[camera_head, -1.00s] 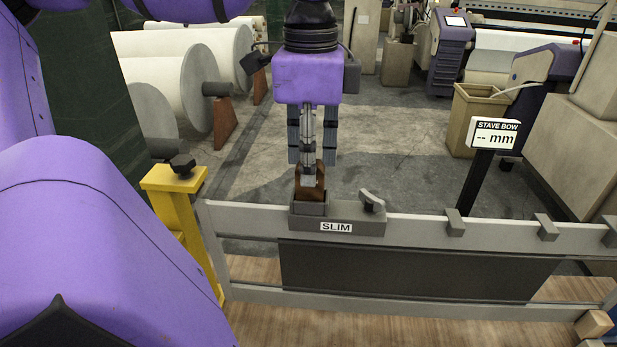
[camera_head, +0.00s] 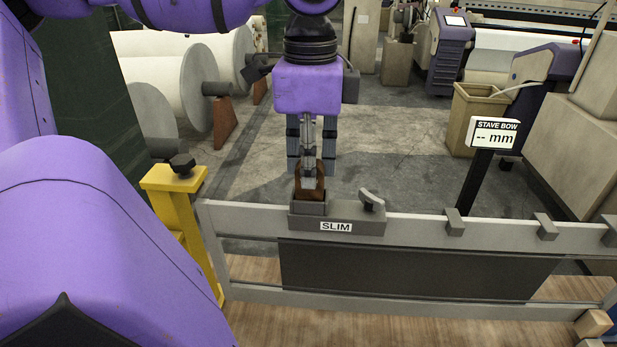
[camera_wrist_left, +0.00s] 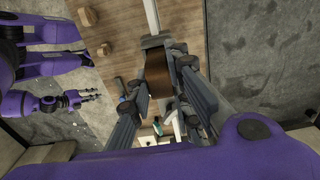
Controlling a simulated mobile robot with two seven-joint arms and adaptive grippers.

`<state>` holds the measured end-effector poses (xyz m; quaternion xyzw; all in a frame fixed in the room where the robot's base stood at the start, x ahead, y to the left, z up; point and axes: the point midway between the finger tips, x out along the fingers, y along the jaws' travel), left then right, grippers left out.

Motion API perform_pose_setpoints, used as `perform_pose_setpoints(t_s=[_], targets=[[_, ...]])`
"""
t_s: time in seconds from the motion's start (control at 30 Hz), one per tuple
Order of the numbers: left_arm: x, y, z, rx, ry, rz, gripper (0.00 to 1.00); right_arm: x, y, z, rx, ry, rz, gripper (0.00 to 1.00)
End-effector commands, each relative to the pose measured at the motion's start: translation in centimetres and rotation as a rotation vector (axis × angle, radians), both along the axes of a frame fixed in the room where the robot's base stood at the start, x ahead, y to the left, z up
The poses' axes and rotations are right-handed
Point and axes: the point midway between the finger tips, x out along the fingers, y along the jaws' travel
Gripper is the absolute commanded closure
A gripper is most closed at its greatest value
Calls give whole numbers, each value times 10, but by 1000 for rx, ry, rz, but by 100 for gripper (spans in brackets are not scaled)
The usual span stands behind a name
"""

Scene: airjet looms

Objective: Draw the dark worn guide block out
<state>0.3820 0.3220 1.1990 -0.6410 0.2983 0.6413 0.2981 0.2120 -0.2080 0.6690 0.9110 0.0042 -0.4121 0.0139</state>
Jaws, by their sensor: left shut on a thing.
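The dark brown worn guide block (camera_head: 318,190) stands upright in the grey holder (camera_head: 345,217) labelled SLIM, on the top rail of the frame. My left gripper (camera_head: 310,176) comes down from above and is shut on the block's upper part. In the left wrist view the brown block (camera_wrist_left: 158,75) sits between the two grey fingers of my left gripper (camera_wrist_left: 160,88). The block's lower end is hidden in the holder. My right gripper (camera_wrist_left: 82,97) shows small at the left of the wrist view, away from the block; its jaw state is unclear.
A small grey lever (camera_head: 371,201) stands on the holder's right end. The pale rail (camera_head: 410,228) carries several clamps. A STAVE BOW display (camera_head: 495,134) reading "-- mm" stands on a black post to the right. A yellow stand (camera_head: 175,205) is close on the left.

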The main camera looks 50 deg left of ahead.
Motion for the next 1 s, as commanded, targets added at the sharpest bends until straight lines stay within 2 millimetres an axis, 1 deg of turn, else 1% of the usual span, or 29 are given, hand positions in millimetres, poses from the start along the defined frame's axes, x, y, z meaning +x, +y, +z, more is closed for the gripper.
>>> perform_pose_setpoints(t_s=[0.57,1.0], targets=[[0,0,6,0,-1,0,100,2,0,3,0,-6,0,76],[0,0,36,1,-2,2,100,3,0,4,0,-8,0,76]])
